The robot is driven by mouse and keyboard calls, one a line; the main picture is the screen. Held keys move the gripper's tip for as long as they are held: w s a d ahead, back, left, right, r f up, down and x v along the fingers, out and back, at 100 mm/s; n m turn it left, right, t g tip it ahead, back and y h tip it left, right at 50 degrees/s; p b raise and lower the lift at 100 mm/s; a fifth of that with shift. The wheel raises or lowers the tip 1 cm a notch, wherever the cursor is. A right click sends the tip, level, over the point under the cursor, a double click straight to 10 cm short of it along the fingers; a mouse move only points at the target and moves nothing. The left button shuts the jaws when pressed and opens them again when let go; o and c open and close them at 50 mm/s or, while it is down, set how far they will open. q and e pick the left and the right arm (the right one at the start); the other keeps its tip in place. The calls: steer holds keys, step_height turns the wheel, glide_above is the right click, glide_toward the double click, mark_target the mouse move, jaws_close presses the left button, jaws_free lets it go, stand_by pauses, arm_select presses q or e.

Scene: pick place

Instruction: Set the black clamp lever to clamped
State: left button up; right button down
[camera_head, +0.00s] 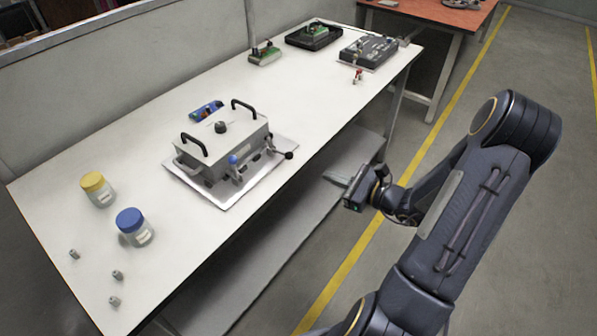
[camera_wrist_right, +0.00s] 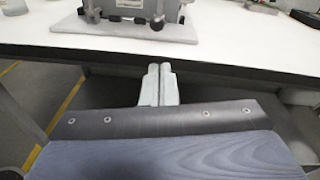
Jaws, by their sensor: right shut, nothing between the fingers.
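The black clamp lever (camera_head: 287,154) with a round knob sticks out at the right front of a grey metal box fixture (camera_head: 220,150). A blue-knobbed lever (camera_head: 233,160) is on the same front side. The fixture stands on a light base plate (camera_head: 231,203) on the white table. My right gripper (camera_head: 338,179) is shut and empty, off the table's front edge and apart from the lever. In the right wrist view its shut fingers (camera_wrist_right: 159,84) point at the table edge below the fixture. The clamp lever's exact position is too small to tell. My left gripper is not in view.
Yellow-lidded (camera_head: 97,189) and blue-lidded (camera_head: 134,227) jars and several small metal parts are at the table's left. A blue device (camera_head: 206,110) lies behind the fixture. Black trays (camera_head: 313,37) stand at the far end. The table edge (camera_wrist_right: 235,68) lies ahead of my right gripper.

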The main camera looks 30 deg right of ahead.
mark_target(301, 165)
steer(key=x, duration=1)
steer(key=shift+a, duration=0.1)
steer(key=shift+r, duration=0.15)
